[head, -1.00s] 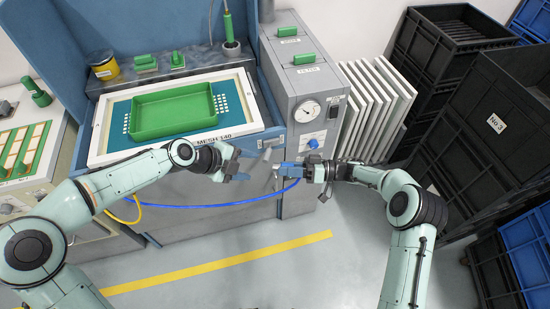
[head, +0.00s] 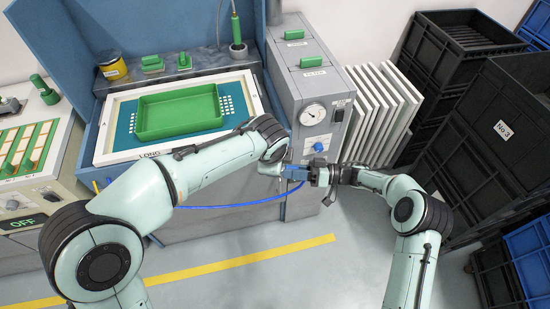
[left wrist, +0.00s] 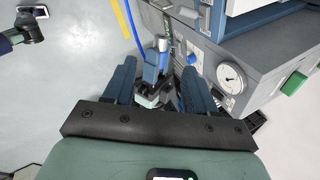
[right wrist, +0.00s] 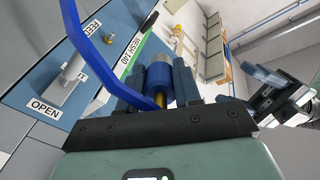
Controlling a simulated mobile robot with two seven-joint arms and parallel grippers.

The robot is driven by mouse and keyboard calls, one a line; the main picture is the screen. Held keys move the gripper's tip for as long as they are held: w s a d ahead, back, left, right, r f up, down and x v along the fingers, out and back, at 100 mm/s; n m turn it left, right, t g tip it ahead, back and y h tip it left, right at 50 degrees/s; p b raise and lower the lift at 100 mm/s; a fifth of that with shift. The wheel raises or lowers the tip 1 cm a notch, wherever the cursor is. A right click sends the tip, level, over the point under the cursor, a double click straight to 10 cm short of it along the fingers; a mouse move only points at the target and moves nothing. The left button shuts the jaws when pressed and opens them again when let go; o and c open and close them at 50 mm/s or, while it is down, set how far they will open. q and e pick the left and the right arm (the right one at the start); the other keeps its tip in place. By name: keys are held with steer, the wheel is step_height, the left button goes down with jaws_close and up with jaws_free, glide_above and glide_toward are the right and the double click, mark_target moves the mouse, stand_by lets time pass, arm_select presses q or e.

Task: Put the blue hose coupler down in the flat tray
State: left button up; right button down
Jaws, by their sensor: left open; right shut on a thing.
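The blue hose coupler (right wrist: 160,82) is a short blue cylinder with brass below it. It sits between the fingers of my right gripper (right wrist: 155,70), which is shut on it, with a blue hose curving beside it. In the head view my right gripper (head: 292,172) is in front of the machine, below the gauge; the coupler is hard to make out there. A shallow green tray (head: 142,122) lies on the screen frame.
The blue hose (head: 225,203) runs across the machine's front. The gauge (head: 313,114) and the grey cabinet (head: 335,75) are close by. Black crates (head: 480,140) stand at right, white panels (head: 385,115) beside the cabinet. My left arm crosses before the screen frame.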

arm_select(q)
steer(key=x, duration=1.1)
steer(key=shift+w+f, duration=0.2)
steer(key=shift+w, duration=0.05)
jaws_close()
arm_select(e)
steer(key=c, duration=0.7)
jaws_free()
